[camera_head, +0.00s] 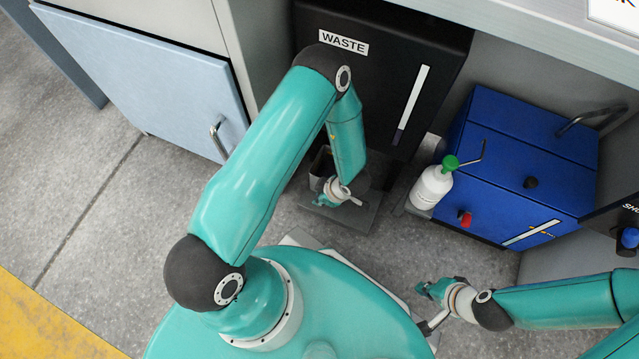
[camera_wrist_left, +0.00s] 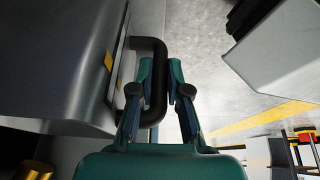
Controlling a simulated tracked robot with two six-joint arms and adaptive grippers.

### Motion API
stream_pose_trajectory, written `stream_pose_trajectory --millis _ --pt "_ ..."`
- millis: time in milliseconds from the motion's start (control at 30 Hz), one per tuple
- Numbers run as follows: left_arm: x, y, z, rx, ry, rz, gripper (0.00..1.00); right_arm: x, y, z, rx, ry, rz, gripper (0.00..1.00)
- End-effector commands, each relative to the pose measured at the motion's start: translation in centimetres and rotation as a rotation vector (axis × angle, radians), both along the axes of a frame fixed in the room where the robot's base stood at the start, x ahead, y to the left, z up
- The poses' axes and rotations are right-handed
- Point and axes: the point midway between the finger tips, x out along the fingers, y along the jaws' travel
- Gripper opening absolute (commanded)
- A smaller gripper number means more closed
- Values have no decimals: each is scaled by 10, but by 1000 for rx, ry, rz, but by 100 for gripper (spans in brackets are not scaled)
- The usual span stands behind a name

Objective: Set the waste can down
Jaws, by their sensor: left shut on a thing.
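The waste can is a dark grey vessel (camera_head: 320,163), mostly hidden behind my left arm in the head view. It is at the front of the black unit labelled WASTE (camera_head: 430,45), over a dark grey tray (camera_head: 352,219). In the left wrist view the can's grey wall (camera_wrist_left: 60,65) fills the left side, with a black loop handle (camera_wrist_left: 161,62). My left gripper (camera_head: 332,190) is shut on that handle, with its fingers (camera_wrist_left: 160,80) on either side. I cannot tell whether the can touches the tray. My right gripper (camera_head: 434,290) is over the floor, away from the can.
A white bottle with a green cap (camera_head: 432,187) stands right of the WASTE unit, on a small grey ledge. A blue box (camera_head: 520,150) with knobs stands further right. A light blue cabinet door (camera_head: 150,75) is at left. Grey floor (camera_head: 110,190) lies open in front.

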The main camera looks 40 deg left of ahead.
Motion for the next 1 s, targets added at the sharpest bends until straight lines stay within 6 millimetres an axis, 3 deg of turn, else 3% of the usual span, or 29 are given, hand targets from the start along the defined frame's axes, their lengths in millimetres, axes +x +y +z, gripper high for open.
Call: stream_pose_trajectory --millis 367,667,1000 --pt "0 0 -16 2 -2 2 0 0 0 -10 0 0 0 0" --pt "0 0 -61 2 -2 2 0 0 0 -39 0 0 0 0" --pt "1 5 -60 1 -2 3 0 0 0 -42 0 0 0 0"
